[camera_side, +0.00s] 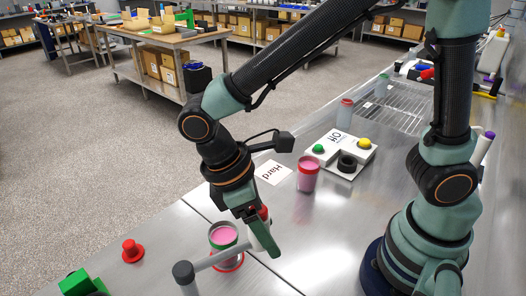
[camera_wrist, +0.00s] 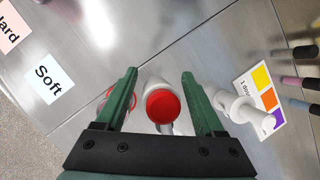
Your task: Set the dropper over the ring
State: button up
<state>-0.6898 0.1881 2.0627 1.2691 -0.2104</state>
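A white dropper-like piece with a red top (camera_wrist: 162,105) stands between the fingers of my gripper (camera_wrist: 160,88) in the wrist view, with a gap on both sides. In the side view, my gripper (camera_side: 258,225) is low over the table, and the white piece (camera_side: 257,236) is partly hidden by a green finger. A red ring (camera_side: 232,266) lies on the table just left of the gripper, around the base of a pink-filled cup with a green rim (camera_side: 223,239). The red ring (camera_wrist: 106,97) is partly hidden by the left finger in the wrist view.
A grey-white bar with a dark cap (camera_side: 184,272) stands in front. A second pink cup (camera_side: 308,174), a button box (camera_side: 340,150) and a "Hard" card (camera_side: 272,172) lie beyond. A red knob (camera_side: 132,250) and green block (camera_side: 78,283) sit at left.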

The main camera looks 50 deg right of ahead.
dwell(0.3)
jog(key=v, duration=1.2)
jog(key=s+d+f+m, duration=0.1)
jog(key=f, duration=0.2)
jog(key=s+f+m, duration=0.1)
jog(key=f, duration=0.3)
jog(key=s+d+f+m, duration=0.1)
jog(key=f+m, duration=0.1)
jog(key=f, duration=0.2)
jog(key=shift+s+d, duration=0.25)
jog(key=shift+d, duration=0.05)
grip_shut()
